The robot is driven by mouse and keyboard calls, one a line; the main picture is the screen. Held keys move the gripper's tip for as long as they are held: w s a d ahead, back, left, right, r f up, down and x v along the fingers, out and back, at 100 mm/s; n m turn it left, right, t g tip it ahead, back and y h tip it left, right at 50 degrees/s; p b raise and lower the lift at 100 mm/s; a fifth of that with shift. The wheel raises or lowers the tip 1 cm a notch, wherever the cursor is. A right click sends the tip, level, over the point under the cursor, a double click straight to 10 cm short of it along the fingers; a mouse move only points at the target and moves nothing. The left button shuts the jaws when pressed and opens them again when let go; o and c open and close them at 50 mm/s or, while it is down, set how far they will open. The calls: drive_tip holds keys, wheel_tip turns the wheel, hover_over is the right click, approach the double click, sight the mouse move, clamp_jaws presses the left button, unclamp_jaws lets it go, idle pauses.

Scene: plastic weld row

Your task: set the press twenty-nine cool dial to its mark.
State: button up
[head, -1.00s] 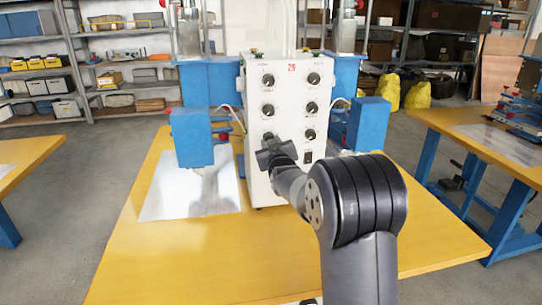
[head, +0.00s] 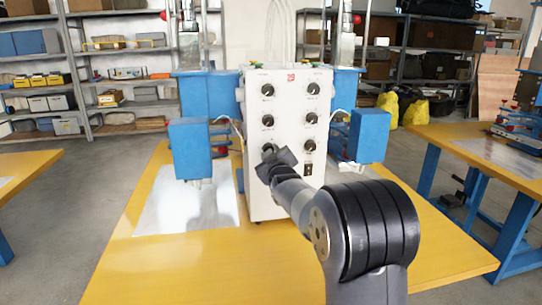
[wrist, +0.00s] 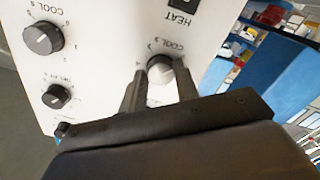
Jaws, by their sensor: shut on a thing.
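The white control box of press 29 (head: 290,100) stands upright on the yellow table, with dials in two columns. My gripper (head: 270,155) is at the lowest dial of the left column. In the wrist view, which shows the panel upside down, my gripper (wrist: 160,88) is shut on this cool dial (wrist: 160,68), one finger on each side. The dial's face is grey, with scale numbers around it; its pointer and mark cannot be made out. The fingers hide part of its scale.
Another cool dial (wrist: 43,38) and a smaller dial (wrist: 56,96) are close by. A HEAT switch (wrist: 183,6) is near the gripped dial. Blue press heads (head: 190,147) flank the box, and a metal sheet (head: 185,212) lies at left. The table's front is clear.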

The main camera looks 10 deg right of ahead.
drive_tip(key=o, duration=1)
drive_tip(key=shift+c, duration=0.2)
drive_tip(key=s+b, duration=0.1)
drive_tip(key=s, duration=0.9)
drive_tip(key=shift+s, duration=0.4)
drive_tip(key=shift+w, duration=0.1)
drive_tip(key=w+p, duration=0.1)
drive_tip(key=w, duration=0.9)
drive_tip(key=shift+w, duration=0.35)
drive_tip(key=shift+s, duration=0.15)
